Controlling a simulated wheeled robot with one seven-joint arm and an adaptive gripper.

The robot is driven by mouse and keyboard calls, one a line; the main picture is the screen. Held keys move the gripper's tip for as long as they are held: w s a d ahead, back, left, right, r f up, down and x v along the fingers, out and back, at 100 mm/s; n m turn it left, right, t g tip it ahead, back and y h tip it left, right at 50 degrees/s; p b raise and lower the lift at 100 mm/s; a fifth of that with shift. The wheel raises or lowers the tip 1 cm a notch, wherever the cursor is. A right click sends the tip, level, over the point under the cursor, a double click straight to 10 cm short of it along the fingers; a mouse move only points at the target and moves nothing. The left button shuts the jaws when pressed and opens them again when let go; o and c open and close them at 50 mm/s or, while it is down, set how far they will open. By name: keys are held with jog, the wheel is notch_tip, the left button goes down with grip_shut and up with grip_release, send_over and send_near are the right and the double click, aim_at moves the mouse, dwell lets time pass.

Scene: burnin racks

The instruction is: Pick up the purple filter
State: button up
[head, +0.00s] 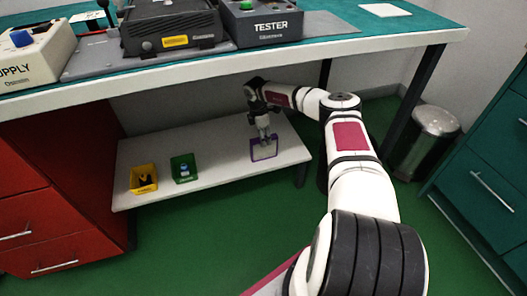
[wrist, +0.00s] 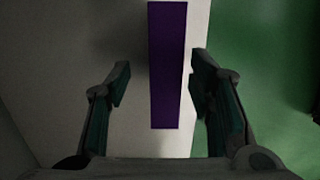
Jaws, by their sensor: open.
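The purple filter (head: 254,153) is a thin square frame with a pale middle, on the low white shelf under the bench in the head view. In the wrist view the filter (wrist: 167,70) shows as a long purple strip seen edge-on. My gripper (head: 265,137) is just above the filter in the head view. In the wrist view my gripper (wrist: 160,85) is open, with one finger to each side of the strip.
On the white shelf (head: 215,178) a yellow bin (head: 135,184) and a green bin (head: 177,173) stand to the left. The bench top's front edge (head: 240,62) runs above my arm. A bench leg and a bin (head: 432,130) are at right.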

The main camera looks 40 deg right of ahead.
aim_at(257, 154)
jog(key=shift+s+d+f+b, duration=0.1)
jog(key=shift+s+f+b, duration=0.1)
jog(key=shift+f+b, duration=1)
jog(key=shift+s+d+f+b, duration=0.15)
jog(key=shift+f+b, duration=0.45)
jog(key=shift+f, duration=1.2)
grip_shut()
